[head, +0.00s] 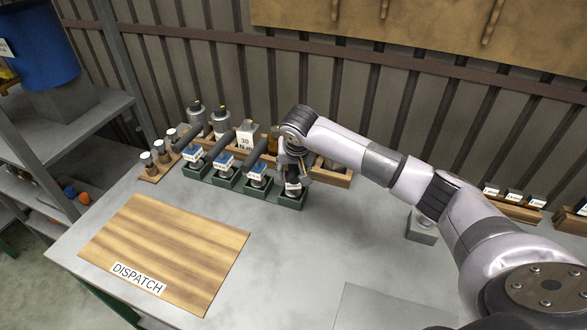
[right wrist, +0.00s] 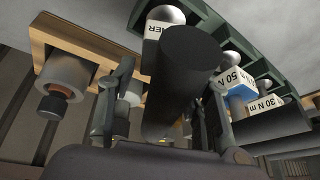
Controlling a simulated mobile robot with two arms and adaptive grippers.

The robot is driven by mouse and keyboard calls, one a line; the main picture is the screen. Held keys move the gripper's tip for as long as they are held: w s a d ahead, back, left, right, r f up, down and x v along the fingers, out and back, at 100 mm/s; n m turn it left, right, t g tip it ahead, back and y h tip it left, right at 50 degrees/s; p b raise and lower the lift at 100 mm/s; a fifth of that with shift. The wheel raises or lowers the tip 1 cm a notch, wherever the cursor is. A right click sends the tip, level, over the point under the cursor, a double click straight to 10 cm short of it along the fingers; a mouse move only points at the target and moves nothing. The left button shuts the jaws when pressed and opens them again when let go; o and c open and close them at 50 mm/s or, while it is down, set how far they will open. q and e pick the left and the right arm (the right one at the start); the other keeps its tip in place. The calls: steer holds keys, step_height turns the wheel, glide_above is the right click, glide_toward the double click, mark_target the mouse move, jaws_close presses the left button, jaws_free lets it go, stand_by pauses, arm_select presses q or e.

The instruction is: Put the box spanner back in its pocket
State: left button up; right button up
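In the head view my right gripper (head: 293,178) points down at the right-end pocket of the green rack (head: 291,201). In the right wrist view a dark cylinder (right wrist: 185,85), apparently the box spanner, lies between the two fingers of my right gripper (right wrist: 168,95). Gaps show beside it, and I cannot tell whether the fingers touch it. A white label ending in "NER" (right wrist: 158,31) is partly hidden behind the cylinder. How deep the cylinder sits in the pocket is hidden. My left gripper is not in view.
Dark-handled tools (head: 222,147) stand in the neighbouring pockets, close to my right gripper's left side. A wooden rack with bottles (head: 220,120) is behind them. A wooden DISPATCH board (head: 165,250) lies at front left. The table (head: 290,265) is clear in front of the green rack.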

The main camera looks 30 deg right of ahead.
steer(key=shift+o, duration=0.8)
steer(key=shift+r, duration=0.25)
steer(key=b+v, duration=0.2)
steer(key=v, duration=0.8)
steer(key=shift+s+a+r+b, duration=0.1)
steer(key=shift+r+b, duration=0.15)
steer(key=shift+b, duration=0.15)
steer(key=shift+s+r, duration=0.25)
steer(key=shift+r, duration=0.35)
steer(key=shift+f, duration=0.1)
